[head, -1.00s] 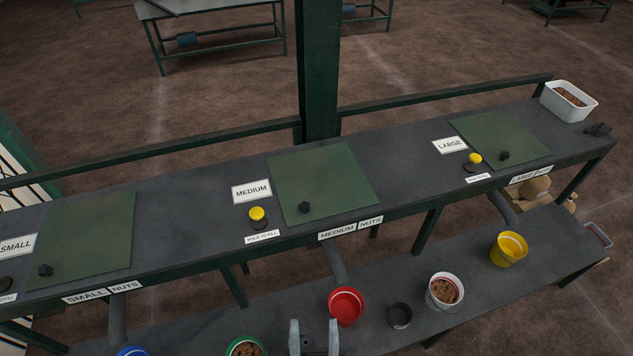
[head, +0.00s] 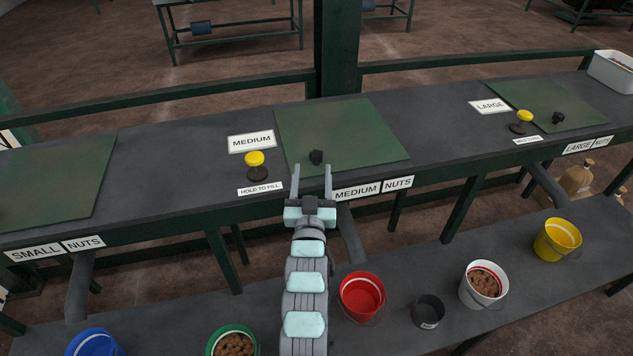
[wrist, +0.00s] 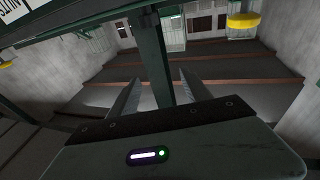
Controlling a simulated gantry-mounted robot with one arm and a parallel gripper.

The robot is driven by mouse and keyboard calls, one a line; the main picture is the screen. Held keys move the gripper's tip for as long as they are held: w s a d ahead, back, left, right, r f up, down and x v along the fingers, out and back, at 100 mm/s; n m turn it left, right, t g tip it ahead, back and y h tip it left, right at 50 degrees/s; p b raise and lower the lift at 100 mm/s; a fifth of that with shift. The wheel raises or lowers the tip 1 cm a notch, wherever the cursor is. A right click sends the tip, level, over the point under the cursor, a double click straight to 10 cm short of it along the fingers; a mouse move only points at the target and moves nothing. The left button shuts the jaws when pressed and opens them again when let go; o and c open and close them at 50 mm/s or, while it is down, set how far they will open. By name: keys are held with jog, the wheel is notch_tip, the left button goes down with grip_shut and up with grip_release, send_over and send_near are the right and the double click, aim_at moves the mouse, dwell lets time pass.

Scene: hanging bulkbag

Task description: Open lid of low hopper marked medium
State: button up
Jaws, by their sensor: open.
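The medium hopper's lid (head: 345,130) is a flat green square lying shut in the upper dark bench, beside a white MEDIUM sign (head: 251,141). Its small black knob (head: 316,157) stands near the lid's front left edge. My gripper (head: 312,175) is open and empty, its two fingers pointing at the knob from in front of the bench edge. The fingers appear just short of the knob in the head view, and they do not visibly touch it. In the wrist view my open fingers (wrist: 160,90) have nothing between them that I can identify as the knob.
A yellow button (head: 254,158) stands left of the lid. The large lid (head: 560,106) and small lid (head: 50,185) are shut. Below, the lower bench holds a red bucket (head: 362,296), a dark pot (head: 428,311), a white bucket (head: 482,285) and others. A green post (head: 338,50) rises behind.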

jog(key=g+b, duration=0.2)
jog(key=b, duration=0.2)
send_near(316, 161)
jog(key=shift+w+a, duration=0.1)
jog(key=shift+w, duration=0.45)
jog(key=w+b, duration=0.1)
jog(key=w, duration=0.9)
jog(key=shift+w+r+b, duration=0.1)
jog(key=shift+w+b, duration=0.25)
jog(key=shift+c, duration=0.3)
grip_shut()
